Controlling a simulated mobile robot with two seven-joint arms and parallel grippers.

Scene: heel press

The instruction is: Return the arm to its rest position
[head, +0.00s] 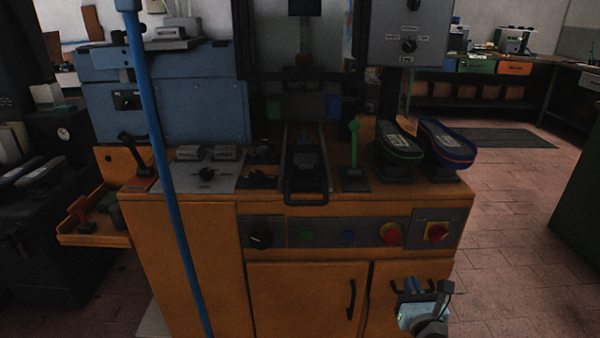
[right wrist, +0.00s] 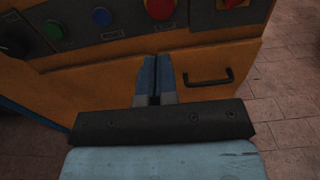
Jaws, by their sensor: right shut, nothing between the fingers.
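My right gripper (head: 412,287) is low in front of the machine's right cabinet door in the head view. In the right wrist view its two fingers (right wrist: 154,82) are together, with nothing between them. They point at the orange cabinet front (right wrist: 110,90), left of a black door handle (right wrist: 209,78); I cannot tell the exact gap. My left gripper is not in view.
Two shoe forms, one green-edged (head: 398,142) and one blue-edged (head: 446,145), stand at the top right. Below the top are a red button (head: 390,233) and a red-yellow switch (head: 437,232). A blue pole (head: 160,150) crosses the left side. Tiled floor (head: 510,230) is clear to the right.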

